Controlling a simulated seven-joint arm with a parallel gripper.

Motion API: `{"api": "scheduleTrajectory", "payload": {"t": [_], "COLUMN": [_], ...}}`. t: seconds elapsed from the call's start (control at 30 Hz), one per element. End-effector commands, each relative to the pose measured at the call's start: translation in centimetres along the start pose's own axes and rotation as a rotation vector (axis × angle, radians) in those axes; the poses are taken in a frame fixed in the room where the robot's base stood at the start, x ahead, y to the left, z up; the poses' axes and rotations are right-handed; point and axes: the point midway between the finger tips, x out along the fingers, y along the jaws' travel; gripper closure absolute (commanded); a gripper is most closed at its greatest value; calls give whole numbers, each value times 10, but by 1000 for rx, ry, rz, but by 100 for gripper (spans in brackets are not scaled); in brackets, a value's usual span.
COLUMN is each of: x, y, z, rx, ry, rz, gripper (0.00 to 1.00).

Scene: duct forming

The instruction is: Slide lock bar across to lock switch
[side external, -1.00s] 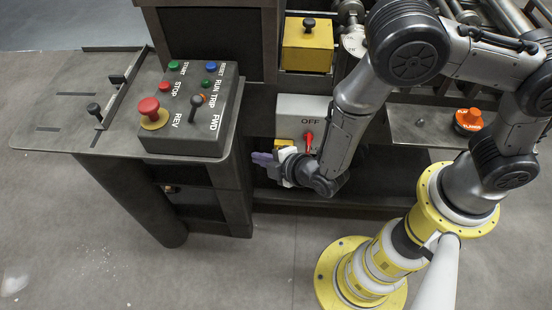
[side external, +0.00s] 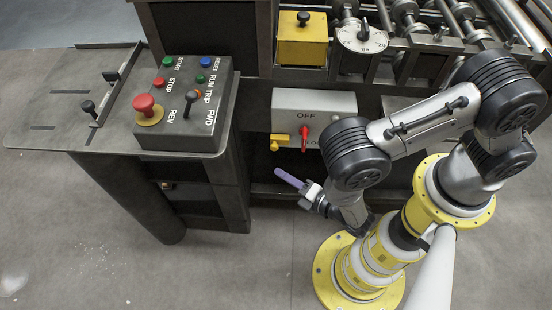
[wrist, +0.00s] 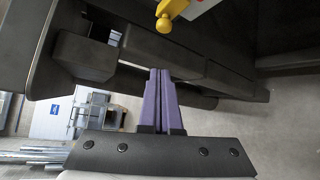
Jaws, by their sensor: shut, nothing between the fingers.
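The grey switch box (side external: 284,97) is marked OFF, with part of another word at its lower right. Its red switch handle (side external: 304,138) points down. The yellow lock bar (side external: 279,139) is at the box's lower left, beside the red handle and apart from it. In the wrist view the lock bar's yellow knob (wrist: 164,23) shows at the top, with a bit of red at the edge. My gripper (side external: 277,170) has purple fingers, also seen in the wrist view (wrist: 160,72). They are shut and empty, below and in front of the lock bar, not touching it.
A control panel (side external: 217,116) with buttons and levers stands to the left on a grey table (side external: 50,100). A yellow box (side external: 302,50) and a round dial (side external: 362,36) sit above the switch box. A dark frame beam (wrist: 220,75) lies beyond my fingers.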

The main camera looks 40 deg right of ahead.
Motion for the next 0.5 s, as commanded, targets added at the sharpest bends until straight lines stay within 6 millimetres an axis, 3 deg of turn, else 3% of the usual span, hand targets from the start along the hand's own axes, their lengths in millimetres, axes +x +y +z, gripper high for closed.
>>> {"api": "scheduleTrajectory", "payload": {"t": [0.17,0.5], "x": [17,81], "y": [0,0], "z": [1,2], "rx": [5,5], "ry": [-6,-5], "rz": [-2,-1], "gripper": [100,100]}}
